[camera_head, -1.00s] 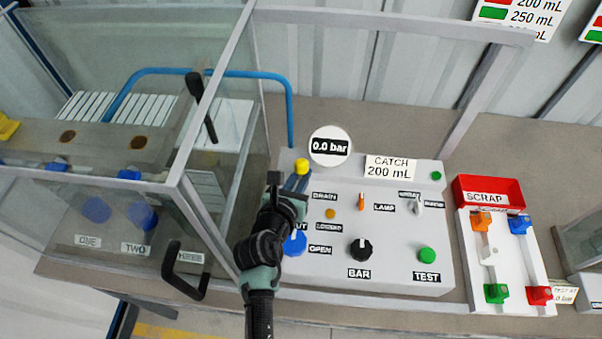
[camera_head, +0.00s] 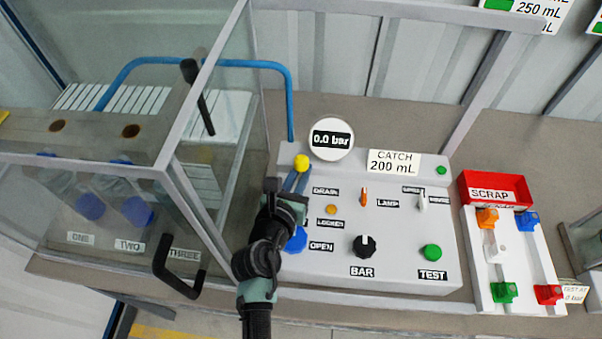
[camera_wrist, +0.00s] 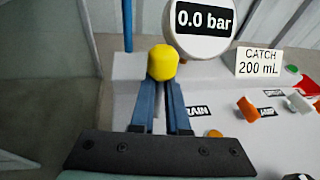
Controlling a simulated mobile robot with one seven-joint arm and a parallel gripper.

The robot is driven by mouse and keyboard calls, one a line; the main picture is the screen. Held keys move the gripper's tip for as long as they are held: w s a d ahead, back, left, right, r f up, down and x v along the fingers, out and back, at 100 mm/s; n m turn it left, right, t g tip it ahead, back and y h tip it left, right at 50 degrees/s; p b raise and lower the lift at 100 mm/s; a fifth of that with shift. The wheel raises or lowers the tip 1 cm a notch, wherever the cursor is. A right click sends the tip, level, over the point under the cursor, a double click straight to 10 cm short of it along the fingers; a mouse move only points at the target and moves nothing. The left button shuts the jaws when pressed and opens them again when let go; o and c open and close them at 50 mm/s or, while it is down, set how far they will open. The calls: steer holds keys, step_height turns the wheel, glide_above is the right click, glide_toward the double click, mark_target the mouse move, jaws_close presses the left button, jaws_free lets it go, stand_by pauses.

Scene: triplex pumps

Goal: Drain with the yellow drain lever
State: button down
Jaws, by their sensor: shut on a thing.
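The yellow drain lever's round knob (camera_head: 301,162) stands at the upper left of the white control panel (camera_head: 400,275), beside the DRAIN label (camera_head: 325,191). My gripper (camera_head: 299,176) reaches it from the front. In the wrist view, the blue fingers of my gripper (camera_wrist: 162,84) close on the yellow knob (camera_wrist: 162,62) at their tips. The round gauge (camera_head: 331,139) just right of the knob reads 0.0 bar. The CATCH sign (camera_head: 394,162) reads 200 mL.
A clear-walled enclosure (camera_head: 215,130) with a dark handle (camera_head: 175,268) stands close left of my arm. A blue knob (camera_head: 296,240), black BAR knob (camera_head: 364,246) and green TEST button (camera_head: 432,252) sit on the panel. A red SCRAP bin (camera_head: 515,188) is at right.

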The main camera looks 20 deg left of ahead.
steer(key=shift+w+r, duration=0.2)
steer(key=shift+r, duration=0.3)
steer(key=c, duration=0.9)
jaws_free()
steer(key=shift+a+f, duration=0.1)
steer(key=shift+s, duration=0.1)
steer(key=shift+s+f, duration=0.15)
steer(key=shift+s, duration=0.3)
steer(key=v, duration=1.2)
steer(key=shift+s, duration=0.1)
